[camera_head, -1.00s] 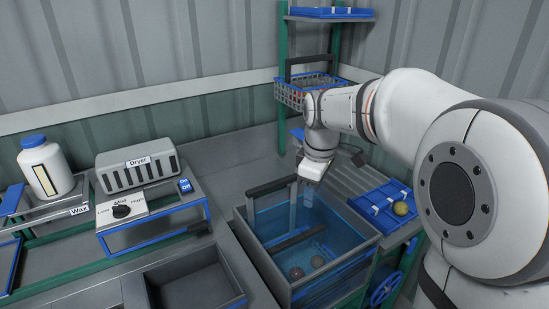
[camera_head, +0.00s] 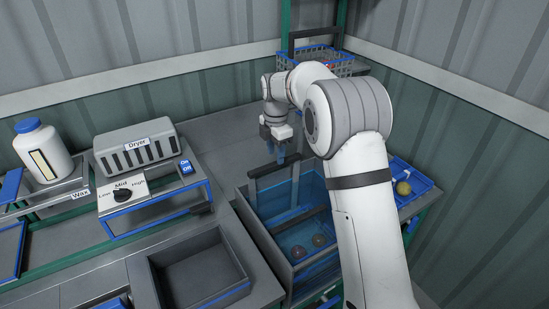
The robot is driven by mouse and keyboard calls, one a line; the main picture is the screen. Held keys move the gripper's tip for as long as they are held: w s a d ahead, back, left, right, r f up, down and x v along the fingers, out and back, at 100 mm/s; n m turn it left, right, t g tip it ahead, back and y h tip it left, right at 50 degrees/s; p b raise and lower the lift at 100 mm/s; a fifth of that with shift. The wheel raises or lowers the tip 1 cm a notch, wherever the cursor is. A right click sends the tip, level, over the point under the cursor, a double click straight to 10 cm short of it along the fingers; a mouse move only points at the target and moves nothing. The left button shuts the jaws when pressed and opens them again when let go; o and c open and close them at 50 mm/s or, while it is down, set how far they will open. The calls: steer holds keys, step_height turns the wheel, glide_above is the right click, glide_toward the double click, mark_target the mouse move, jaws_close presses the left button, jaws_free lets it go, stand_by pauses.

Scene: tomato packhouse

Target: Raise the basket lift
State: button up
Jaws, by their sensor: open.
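The blue-tinted water tank (camera_head: 262,232) stands right of centre. A dark bar (camera_head: 262,171) on uprights rises at its back edge, and a second dark bar (camera_head: 303,217) crosses inside it; which of them belongs to the basket lift I cannot tell. Two round, dull fruits (camera_head: 299,253) lie low in the tank. My gripper (camera_head: 276,151) is open and empty, pointing down close above the back bar; whether it touches the bar is unclear. My arm hides the tank's right side.
A dryer (camera_head: 135,148) with a Low/Mid/High knob and a blue switch (camera_head: 187,167) stands left. The white wax bottle (camera_head: 44,152) is at the far left. An empty dark bin (camera_head: 200,268) sits in front. A wire basket (camera_head: 333,66) stands behind; a blue tray (camera_head: 412,184) with one fruit is right.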

steer(key=shift+f, duration=1.6)
steer(key=shift+c, duration=0.3)
jaws_close()
